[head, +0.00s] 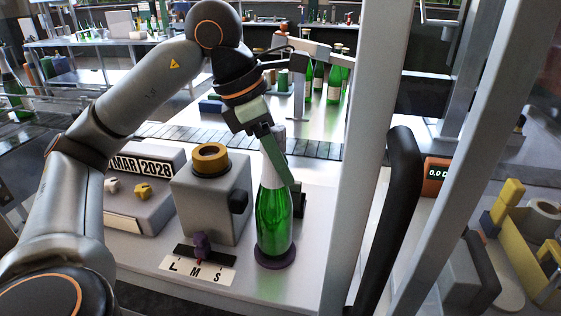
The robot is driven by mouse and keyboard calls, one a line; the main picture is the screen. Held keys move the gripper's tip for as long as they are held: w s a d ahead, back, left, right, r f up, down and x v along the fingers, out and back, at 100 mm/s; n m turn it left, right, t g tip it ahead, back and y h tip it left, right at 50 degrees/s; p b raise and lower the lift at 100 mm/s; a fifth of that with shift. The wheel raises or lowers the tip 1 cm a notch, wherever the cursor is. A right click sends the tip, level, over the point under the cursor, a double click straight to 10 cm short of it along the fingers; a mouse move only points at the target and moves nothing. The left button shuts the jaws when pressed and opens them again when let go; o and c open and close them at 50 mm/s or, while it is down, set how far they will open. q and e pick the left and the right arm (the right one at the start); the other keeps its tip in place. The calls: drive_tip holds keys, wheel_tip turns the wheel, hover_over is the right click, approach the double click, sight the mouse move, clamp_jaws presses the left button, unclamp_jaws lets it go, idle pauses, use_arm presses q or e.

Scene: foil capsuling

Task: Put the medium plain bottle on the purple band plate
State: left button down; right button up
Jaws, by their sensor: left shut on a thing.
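A green bottle (273,218) with a pale neck and shoulder stands upright at the front of the white bench. My left gripper (283,168) comes down from above and is shut on the bottle at its neck; one green-grey finger shows across it. The bottle's base is over a round dark purple plate (275,258), whose rim shows around the base. I cannot tell whether the base is fully resting on it. My right gripper is not in view.
Left of the bottle stands a grey box (212,205) with a brass ring on top, and before it an L-M-S scale card (198,263) with a purple pointer. A pale post (352,160) rises close on the right. Several green bottles (333,80) stand behind.

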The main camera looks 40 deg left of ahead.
use_arm(q)
drive_tip(key=shift+f, duration=0.1)
drive_tip(key=shift+f, duration=0.1)
drive_tip(key=shift+c, duration=1.9)
unclamp_jaws()
drive_tip(key=shift+r, duration=0.2)
drive_tip(key=p+v, duration=0.1)
drive_tip(key=v, duration=0.5)
drive_tip(key=shift+r, duration=0.1)
drive_tip(key=shift+p+v, duration=1.6)
drive_tip(key=shift+v, duration=1.25)
